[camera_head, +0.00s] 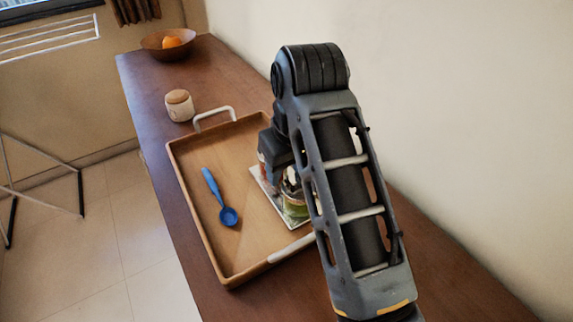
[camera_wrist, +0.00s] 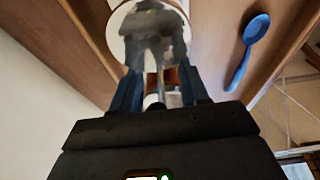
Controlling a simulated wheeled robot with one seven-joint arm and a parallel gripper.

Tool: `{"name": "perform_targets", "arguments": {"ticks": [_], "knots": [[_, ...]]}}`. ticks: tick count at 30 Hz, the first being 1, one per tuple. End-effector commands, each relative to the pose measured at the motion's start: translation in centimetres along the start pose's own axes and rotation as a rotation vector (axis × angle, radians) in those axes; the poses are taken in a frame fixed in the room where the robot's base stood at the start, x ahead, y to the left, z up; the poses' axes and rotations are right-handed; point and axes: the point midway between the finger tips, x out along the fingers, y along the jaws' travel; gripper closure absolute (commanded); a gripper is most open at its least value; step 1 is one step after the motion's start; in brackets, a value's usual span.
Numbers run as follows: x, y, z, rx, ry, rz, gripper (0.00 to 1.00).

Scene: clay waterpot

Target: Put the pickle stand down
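The pickle stand (camera_head: 293,197), with glass and green-and-red contents, is at the right side of the wooden tray (camera_head: 190,170), partly hidden by my arm. A pale square piece (camera_head: 264,184) shows beside and under it; I cannot tell whether the stand touches it. My gripper (camera_head: 281,172) is right at the stand's upper part, pointing down. In the wrist view, my fingers (camera_wrist: 160,82) are apart, with reddish and pale parts of the stand (camera_wrist: 171,77) between them. A round white-rimmed shape (camera_wrist: 112,28) lies beyond the fingertips. Whether the fingers press on the stand is unclear.
A blue spoon (camera_head: 214,190) lies on the tray's left part. White handles (camera_head: 214,114) rise at the tray ends. A lidded jar (camera_head: 179,106) and a bowl (camera_head: 166,50) holding an orange (camera_head: 172,42) stand farther back on the brown table (camera_head: 150,80). A wall borders the right.

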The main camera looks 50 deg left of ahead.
Motion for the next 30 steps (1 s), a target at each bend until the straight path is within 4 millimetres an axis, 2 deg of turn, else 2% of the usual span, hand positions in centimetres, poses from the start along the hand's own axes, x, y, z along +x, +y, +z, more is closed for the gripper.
{"name": "perform_targets", "arguments": {"ticks": [8, 11, 14, 24, 30], "knots": [[-0.1, 0.0, -0.1, 0.000, 0.001, 0.000, 0.54], [-0.8, 0.0, -0.1, -0.001, 0.002, 0.001, 0.54], [-2.2, 0.0, -0.1, -0.001, 0.003, 0.001, 0.54], [-9.6, 0.2, -0.2, 0.000, 0.001, 0.004, 0.54], [-11.7, 0.1, -0.2, 0.000, 0.001, 0.003, 0.54]]}}
